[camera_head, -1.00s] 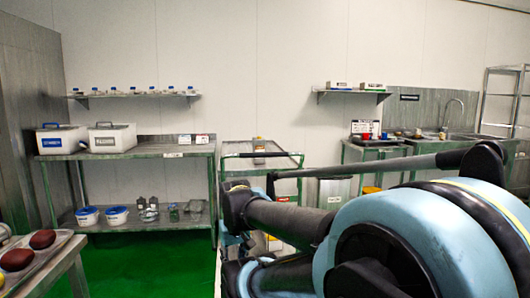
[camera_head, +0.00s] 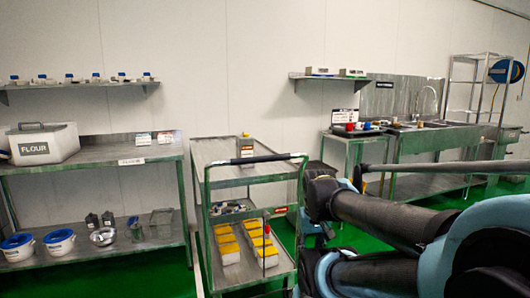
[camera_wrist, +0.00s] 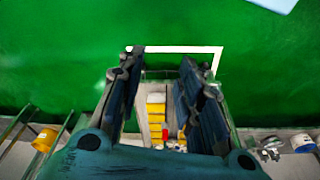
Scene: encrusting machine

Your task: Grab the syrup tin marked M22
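No M22 marking is readable in either view, so I cannot tell which item is the syrup tin. Two small dark containers, one of them a dark tin (camera_head: 108,218), stand on the lower shelf of the left bench in the head view.
A green-framed cart (camera_head: 222,176) stands ahead, with yellow boxes (camera_head: 228,245) on its lower shelf. The left bench (camera_head: 125,149) holds a FLOUR bin (camera_head: 43,145) and white tubs (camera_head: 60,242). A sink (camera_head: 425,127) is at right. Some green floor (camera_head: 130,278) is clear.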

